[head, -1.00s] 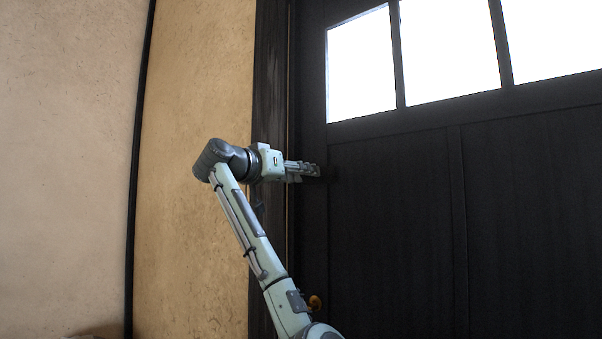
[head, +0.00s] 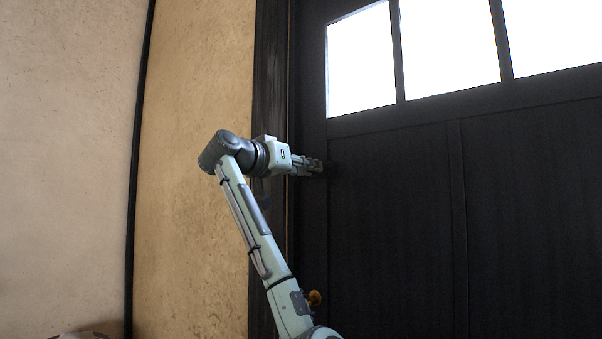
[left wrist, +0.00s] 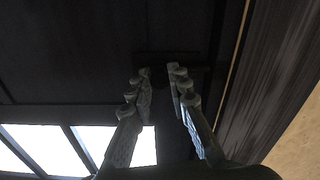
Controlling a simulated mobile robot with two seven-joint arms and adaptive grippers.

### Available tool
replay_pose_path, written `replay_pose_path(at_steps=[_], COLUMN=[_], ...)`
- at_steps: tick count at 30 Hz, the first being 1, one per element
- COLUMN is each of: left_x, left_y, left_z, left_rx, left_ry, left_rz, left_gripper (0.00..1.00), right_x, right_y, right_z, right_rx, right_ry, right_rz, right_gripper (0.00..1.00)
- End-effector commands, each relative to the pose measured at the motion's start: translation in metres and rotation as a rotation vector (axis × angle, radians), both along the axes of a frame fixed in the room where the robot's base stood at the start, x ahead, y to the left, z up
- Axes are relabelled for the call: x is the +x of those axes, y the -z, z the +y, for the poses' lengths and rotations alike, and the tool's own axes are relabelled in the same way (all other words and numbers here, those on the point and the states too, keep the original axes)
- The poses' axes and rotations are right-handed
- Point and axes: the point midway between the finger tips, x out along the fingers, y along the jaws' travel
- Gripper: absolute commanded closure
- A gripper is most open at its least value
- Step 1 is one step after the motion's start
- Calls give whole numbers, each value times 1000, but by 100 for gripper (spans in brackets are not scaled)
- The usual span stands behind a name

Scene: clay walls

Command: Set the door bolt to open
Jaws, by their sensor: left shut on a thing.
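The dark door (head: 395,230) fills the right of the head view. My left gripper (head: 322,166) reaches to the door's left edge, close to the frame. In the left wrist view the door bolt (left wrist: 168,58) is a dark bar on the dark door, lying across the view just beyond my fingertips. My left gripper (left wrist: 160,76) is shut on a small part of the bolt, though the part between the fingertips is too dark to make out. The bolt is hard to make out in the head view. My right gripper is not in view.
A brass knob (head: 314,298) sits low on the door, beside my arm. The dark door frame (head: 270,100) and a tan clay wall (head: 195,90) stand to the left. Bright window panes (head: 450,45) are in the door's upper part.

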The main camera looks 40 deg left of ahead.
Motion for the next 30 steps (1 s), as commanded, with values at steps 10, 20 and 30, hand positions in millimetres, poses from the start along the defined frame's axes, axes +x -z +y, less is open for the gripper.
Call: replay_pose_path(at_steps=[10,20,30], left_x=[0,0,-20], left_y=[0,0,-1], left_z=[-9,-8,-4], left_rx=[1,1,2], left_ry=[6,3,-3], left_rz=[0,0,-3], left_gripper=[100,63,63], right_x=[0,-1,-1], right_y=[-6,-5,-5], right_z=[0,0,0], right_rx=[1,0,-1], right_ry=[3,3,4], right_rz=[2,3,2], right_gripper=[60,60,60])
